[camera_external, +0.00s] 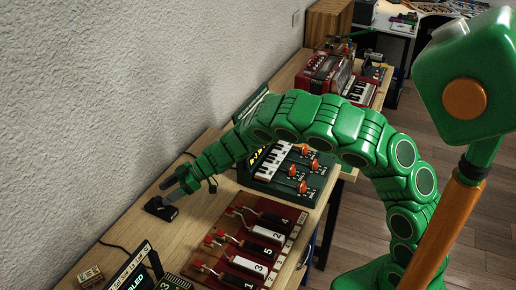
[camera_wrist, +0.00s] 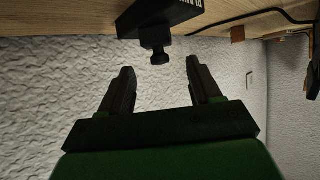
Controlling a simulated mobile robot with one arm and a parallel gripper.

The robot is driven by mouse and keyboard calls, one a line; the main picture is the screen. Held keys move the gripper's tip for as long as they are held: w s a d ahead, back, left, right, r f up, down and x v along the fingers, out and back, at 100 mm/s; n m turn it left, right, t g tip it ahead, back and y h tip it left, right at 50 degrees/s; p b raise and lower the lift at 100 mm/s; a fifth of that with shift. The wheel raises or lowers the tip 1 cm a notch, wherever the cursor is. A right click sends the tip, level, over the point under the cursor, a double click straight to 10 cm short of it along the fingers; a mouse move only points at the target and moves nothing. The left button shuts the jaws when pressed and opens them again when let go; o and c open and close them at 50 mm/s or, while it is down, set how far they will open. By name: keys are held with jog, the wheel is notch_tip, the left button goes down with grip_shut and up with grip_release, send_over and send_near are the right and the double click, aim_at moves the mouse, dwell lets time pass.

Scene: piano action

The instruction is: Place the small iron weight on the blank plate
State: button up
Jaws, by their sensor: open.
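A small dark weight with a knob (camera_wrist: 158,45) stands on a black block (camera_wrist: 160,17) at the top of the wrist view, where the table appears upside down. The black block also shows on the wooden table near the wall in the external view (camera_external: 160,208). My gripper (camera_wrist: 160,72) is open and empty, with its two fingers apart and the knob ahead of the gap between them. In the external view my gripper (camera_external: 174,185) is just above and beside the block. I cannot tell which surface is the blank plate.
A red board (camera_external: 250,243) with several numbered levers lies in front. A green keyboard box with orange knobs (camera_external: 285,165) stands under my arm. A lit display (camera_external: 133,272) and a small wooden block (camera_external: 90,276) sit at lower left. The textured wall (camera_external: 100,100) is close behind.

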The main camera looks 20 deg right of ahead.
jog(key=shift+v, duration=1.6)
